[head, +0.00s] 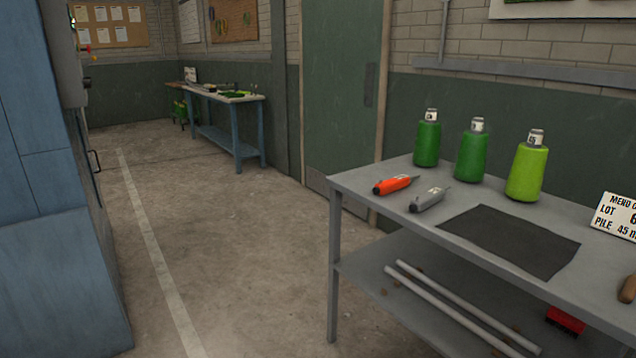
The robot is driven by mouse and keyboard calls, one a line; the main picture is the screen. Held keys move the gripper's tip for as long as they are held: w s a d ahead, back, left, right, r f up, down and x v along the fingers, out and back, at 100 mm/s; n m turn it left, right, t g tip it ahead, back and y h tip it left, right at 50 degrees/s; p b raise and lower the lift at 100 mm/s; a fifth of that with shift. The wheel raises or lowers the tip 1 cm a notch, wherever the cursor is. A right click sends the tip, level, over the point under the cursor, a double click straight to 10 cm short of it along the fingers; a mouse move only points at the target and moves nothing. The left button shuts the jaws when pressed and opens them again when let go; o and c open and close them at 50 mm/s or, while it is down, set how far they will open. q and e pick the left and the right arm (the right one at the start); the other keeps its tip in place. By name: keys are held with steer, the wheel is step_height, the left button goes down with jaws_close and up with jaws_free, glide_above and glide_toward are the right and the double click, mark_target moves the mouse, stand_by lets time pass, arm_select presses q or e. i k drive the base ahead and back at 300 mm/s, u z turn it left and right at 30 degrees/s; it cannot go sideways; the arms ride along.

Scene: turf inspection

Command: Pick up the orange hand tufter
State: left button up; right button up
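The orange hand tufter (393,185) lies on the grey metal table (373,205) at the right, near its left end. It has a dark tip pointing to the right and a dark rear end. A grey hand tufter of similar shape (428,200) lies just to its right, apart from it. Neither of my grippers shows in the head view, so their state cannot be seen.
Two dark green bottle-shaped cones (427,143) (471,155) and a lime one (527,171) stand along the table's back. A dark mat (510,241) and a sign (614,216) are further right. Pale rods (455,305) lie on the lower shelf. Floor (225,250) left of the table is clear.

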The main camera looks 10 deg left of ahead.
mark_target(403, 181)
steer(key=u, duration=1.05)
steer(key=i, duration=4.5)
steer(key=z, duration=1.55)
